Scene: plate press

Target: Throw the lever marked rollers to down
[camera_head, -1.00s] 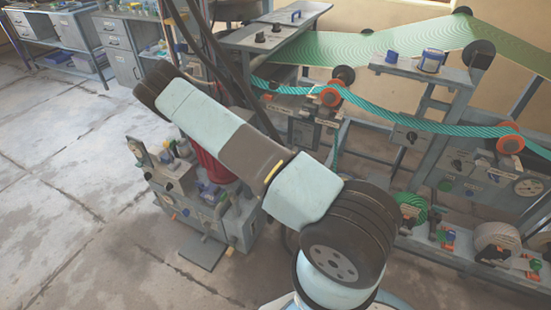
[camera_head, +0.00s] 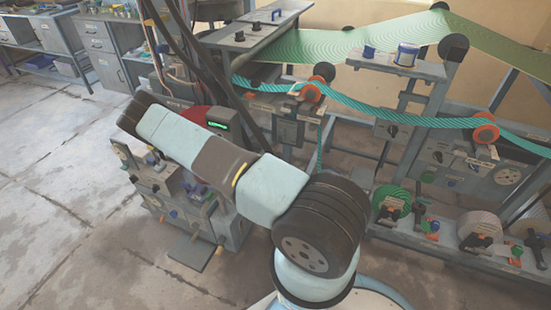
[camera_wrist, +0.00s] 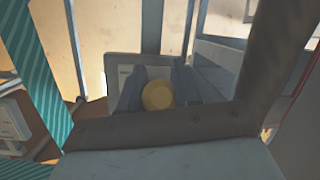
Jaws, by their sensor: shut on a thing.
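In the wrist view a round yellow knob (camera_wrist: 158,95) sits between the two dark fingers of my gripper (camera_wrist: 157,92). The fingers are closed on its sides. The knob looks like a lever's end; its shaft is hidden behind it. A pale grey plate (camera_wrist: 125,66) stands behind the fingers, with small marks too blurred to read. I cannot read a rollers label or tell the lever's position. In the head view my gripper and the lever cannot be made out; my arm reaches towards the upper left.
A teal striped web (camera_head: 375,105) runs over orange-hubbed rollers (camera_head: 312,92) on the press; it also passes at the wrist view's left (camera_wrist: 38,90). A small green-lit display (camera_head: 218,125) stands beside my arm. The floor at left (camera_head: 60,170) is clear.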

